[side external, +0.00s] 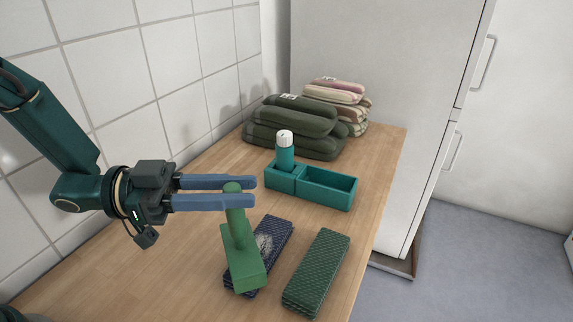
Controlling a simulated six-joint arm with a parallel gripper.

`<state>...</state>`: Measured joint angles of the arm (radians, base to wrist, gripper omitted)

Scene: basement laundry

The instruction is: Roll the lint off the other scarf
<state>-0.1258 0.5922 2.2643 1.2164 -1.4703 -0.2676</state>
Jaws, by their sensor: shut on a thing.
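My gripper (248,191) has its two blue fingers shut on the upright handle of a green lint tool (242,262). The tool's block-shaped head points down over the near-left part of a folded navy patterned scarf (276,234). I cannot tell whether the head touches the cloth. A pale fuzzy lint patch (265,243) shows on the navy scarf just right of the tool. The tool hides part of this scarf. A folded green patterned scarf (317,272) lies to its right, with no lint visible on it.
A teal two-part tray (329,190) stands behind the scarves, with a white-capped teal bottle (285,150) in its left part. Folded dark green textiles (292,128) and striped ones (352,103) are stacked at the back. A tiled wall bounds the left; the wooden counter's edge (375,230) is right.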

